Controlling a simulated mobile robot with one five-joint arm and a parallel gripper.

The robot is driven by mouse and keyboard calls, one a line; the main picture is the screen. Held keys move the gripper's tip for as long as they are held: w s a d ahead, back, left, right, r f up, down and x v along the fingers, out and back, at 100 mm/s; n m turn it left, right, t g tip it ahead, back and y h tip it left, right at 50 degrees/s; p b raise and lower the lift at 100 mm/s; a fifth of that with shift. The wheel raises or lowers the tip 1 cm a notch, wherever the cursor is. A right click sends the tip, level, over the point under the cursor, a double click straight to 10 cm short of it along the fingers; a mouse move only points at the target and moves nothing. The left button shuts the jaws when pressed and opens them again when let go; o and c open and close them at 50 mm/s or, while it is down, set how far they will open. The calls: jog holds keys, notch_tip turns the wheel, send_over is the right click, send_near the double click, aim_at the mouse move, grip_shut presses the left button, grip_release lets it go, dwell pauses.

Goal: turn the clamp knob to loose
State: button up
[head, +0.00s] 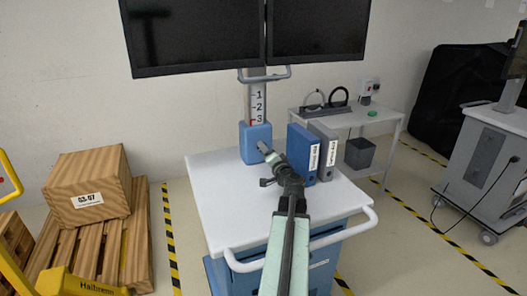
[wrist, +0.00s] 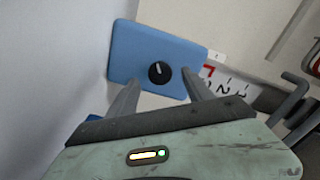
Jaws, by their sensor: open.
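The clamp knob (wrist: 159,72) is a small round black knob with a white line on its face. It sits on a blue clamp box (wrist: 150,40), and its line points roughly toward the top of the wrist view. In the head view the blue box (head: 249,143) is at the foot of the monitor column, and the knob cannot be made out there. My gripper (wrist: 161,80) is open, with one finger on each side of the knob in the picture. Whether the fingers touch it, I cannot tell. In the head view my gripper (head: 266,152) is close in front of the box.
The column scale (head: 258,103) carries numbers 1, 2 and 3, with a red mark near 3. A blue binder (head: 302,150) and a grey binder (head: 324,150) stand right of my arm on the white cart top (head: 212,190). Two monitors (head: 195,35) hang above.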

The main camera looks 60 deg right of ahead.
jog(key=v, duration=0.5)
jog(key=shift+s+a, duration=0.1)
jog(key=shift+a, duration=0.1)
